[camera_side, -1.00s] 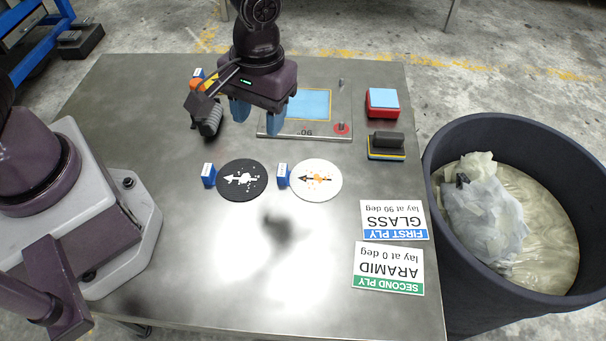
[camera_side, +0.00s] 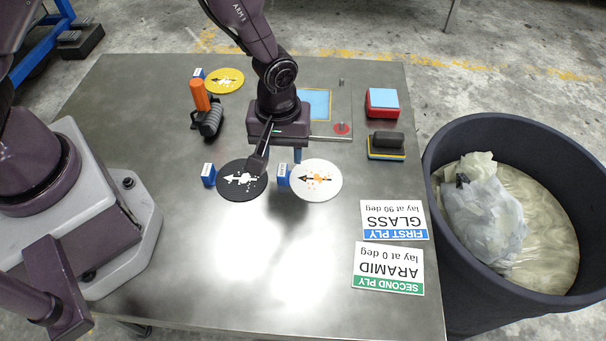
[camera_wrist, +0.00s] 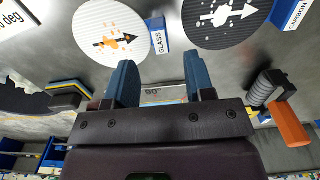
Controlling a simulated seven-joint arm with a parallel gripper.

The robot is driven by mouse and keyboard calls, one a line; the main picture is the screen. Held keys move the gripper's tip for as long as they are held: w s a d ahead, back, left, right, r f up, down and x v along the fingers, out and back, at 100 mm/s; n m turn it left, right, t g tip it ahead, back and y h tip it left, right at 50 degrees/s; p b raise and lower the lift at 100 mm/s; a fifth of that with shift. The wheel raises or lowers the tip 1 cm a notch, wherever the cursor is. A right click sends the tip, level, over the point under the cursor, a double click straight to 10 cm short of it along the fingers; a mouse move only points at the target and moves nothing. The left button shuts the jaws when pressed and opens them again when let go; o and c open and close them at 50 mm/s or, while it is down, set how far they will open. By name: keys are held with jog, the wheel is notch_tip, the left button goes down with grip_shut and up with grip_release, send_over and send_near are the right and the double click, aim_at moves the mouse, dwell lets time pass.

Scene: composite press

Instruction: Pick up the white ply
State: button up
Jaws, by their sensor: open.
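The white ply (camera_side: 325,181), a disc with a black arrow and orange marks, lies flat on the table beside a blue label block (camera_side: 283,174). In the wrist view the white ply (camera_wrist: 100,20) shows at upper left, and its block (camera_wrist: 159,38) reads GLASS. My gripper (camera_wrist: 161,75) is open and empty, with two blue fingers. In the side view my gripper (camera_side: 297,154) hangs above the table, just behind the white ply and apart from it. One finger is mostly hidden there.
A black ply (camera_side: 238,190) lies left of the white one, and a yellow ply (camera_side: 229,78) farther back. An orange-handled roller (camera_side: 207,113), a plate (camera_side: 344,108), a red-blue block (camera_side: 382,102) and a dark-handled tool (camera_side: 386,145) stand behind. Cards (camera_side: 391,262) and a bin (camera_side: 440,215) are right.

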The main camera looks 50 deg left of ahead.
aim_at(282, 167)
notch_tip(282, 167, down, 4)
jog(key=shift+a+f, duration=0.1)
jog(key=shift+f, duration=0.1)
jog(key=shift+c, duration=0.5)
grip_shut()
jog(key=shift+r, duration=0.1)
